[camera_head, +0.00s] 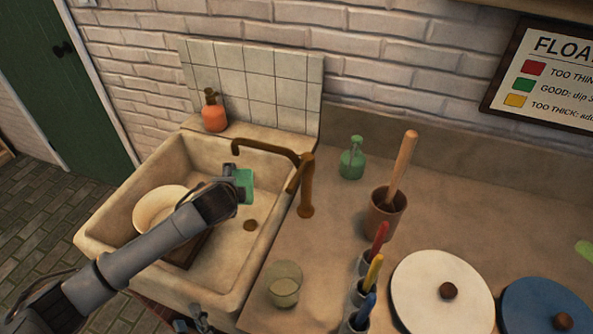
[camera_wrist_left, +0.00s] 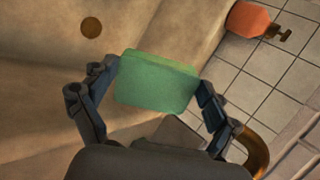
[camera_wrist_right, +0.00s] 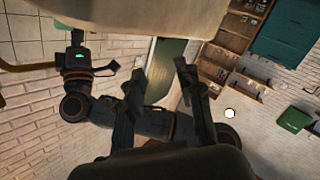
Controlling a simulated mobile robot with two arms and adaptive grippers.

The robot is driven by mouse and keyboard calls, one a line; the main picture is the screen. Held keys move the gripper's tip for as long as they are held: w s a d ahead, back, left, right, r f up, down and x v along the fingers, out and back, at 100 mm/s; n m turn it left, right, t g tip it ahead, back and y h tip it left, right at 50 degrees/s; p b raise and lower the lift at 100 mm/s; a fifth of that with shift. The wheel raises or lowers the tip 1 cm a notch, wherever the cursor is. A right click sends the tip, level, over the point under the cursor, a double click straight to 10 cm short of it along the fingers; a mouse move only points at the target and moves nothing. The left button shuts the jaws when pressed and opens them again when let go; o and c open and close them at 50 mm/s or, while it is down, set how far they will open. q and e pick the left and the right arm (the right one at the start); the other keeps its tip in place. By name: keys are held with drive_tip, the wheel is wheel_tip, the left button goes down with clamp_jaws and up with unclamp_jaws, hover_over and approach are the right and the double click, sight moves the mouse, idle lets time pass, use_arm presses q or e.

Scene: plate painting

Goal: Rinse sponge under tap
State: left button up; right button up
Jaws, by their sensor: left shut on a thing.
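The green sponge (camera_head: 244,180) is inside the stone sink (camera_head: 115,229), just below the end of the brown tap's spout (camera_head: 268,145). My left gripper (camera_wrist_left: 156,82) is shut on the sponge (camera_wrist_left: 155,85), with one finger on each side. No water shows from the tap, and part of the tap (camera_wrist_left: 257,152) shows in the left wrist view. My right gripper (camera_head: 195,320) is low at the sink's front, partly cut off by the frame; in the right wrist view its fingers (camera_wrist_right: 160,85) are apart and empty. The sponge shows small there too (camera_wrist_right: 80,56).
A cream plate (camera_head: 154,209) stands in the sink, partly behind my left arm. An orange bottle (camera_head: 214,118) is on the back rim. A glass (camera_head: 284,287), a green bottle (camera_head: 352,160), a brown pot (camera_head: 384,216) and several brush cups (camera_head: 358,292) stand on the counter to the right.

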drive_tip(key=w+d+r+m+t+h, duration=0.1)
drive_tip(key=w+d+r+t+h, duration=0.2)
drive_tip(key=r, duration=0.7)
drive_tip(key=w+d+r+m+t+h, duration=0.1)
drive_tip(key=w+d+r+t, duration=0.35)
drive_tip(key=r, duration=0.65)
drive_tip(key=w+d+r+m+h, duration=0.1)
drive_tip(key=d+m+h, duration=0.1)
drive_tip(key=d+h, duration=0.2)
drive_tip(key=m+g+h, duration=0.1)
drive_tip(key=g+h, duration=0.4)
drive_tip(key=h, duration=0.1)
approach(298, 169)
drive_tip(key=shift+t+v, duration=0.25)
drive_tip(key=shift+v, duration=0.95)
drive_tip(key=shift+w+d+f, duration=0.15)
drive_tip(key=shift+w+f, duration=0.15)
drive_tip(key=shift+w, duration=0.05)
drive_tip(key=x, duration=1.1)
drive_tip(key=shift+w+f, duration=0.1)
drive_tip(key=shift+f, duration=0.05)
